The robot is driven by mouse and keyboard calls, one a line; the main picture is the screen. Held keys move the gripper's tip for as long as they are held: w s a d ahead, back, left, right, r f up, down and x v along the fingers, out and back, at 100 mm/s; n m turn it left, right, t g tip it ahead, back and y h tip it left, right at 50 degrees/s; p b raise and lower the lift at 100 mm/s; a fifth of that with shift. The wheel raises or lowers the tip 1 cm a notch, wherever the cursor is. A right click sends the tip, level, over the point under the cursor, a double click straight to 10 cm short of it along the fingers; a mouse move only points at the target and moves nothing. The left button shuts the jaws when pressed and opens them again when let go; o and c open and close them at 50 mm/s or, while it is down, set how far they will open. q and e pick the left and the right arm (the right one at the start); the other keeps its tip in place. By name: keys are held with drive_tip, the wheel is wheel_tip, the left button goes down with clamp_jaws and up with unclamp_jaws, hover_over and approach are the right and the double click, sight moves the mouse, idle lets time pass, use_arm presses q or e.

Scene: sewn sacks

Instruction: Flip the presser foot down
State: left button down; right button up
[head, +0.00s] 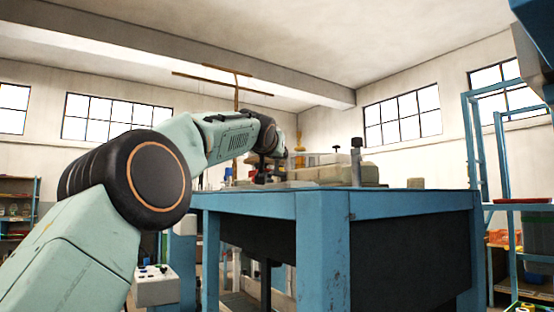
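My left arm reaches in from the left over a blue worktable (322,207). My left gripper (262,172) is small and dark, at the far end of the arm above the table's left part. Its fingers are too small and dark to tell open from shut. Pale machine-like parts (311,160) stand just right of it, partly hidden behind the arm. I cannot make out a presser foot. My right gripper is not in view.
A pale tan sack-like bundle (335,174) and a dark-topped post (356,165) stand on the tabletop. A white control box (155,287) sits low in front of the table's left side. A blue rack (479,150) stands at the right.

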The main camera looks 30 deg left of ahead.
use_arm(q)
drive_tip(key=shift+w+f, duration=0.1)
drive_tip(key=shift+f, duration=0.3)
drive_tip(key=c, duration=1.5)
unclamp_jaws()
drive_tip(key=shift+c, duration=0.2)
drive_tip(key=o, duration=0.4)
drive_tip(key=shift+s+d+r, duration=0.15)
drive_tip(key=shift+s+r, duration=0.15)
drive_tip(key=shift+r, duration=0.05)
drive_tip(key=shift+o, duration=0.3)
drive_tip(key=shift+w, duration=0.15)
drive_tip(key=shift+s+r, duration=0.1)
drive_tip(key=shift+s, duration=0.4)
drive_tip(key=shift+v, duration=3.2)
drive_tip(key=shift+d, duration=0.15)
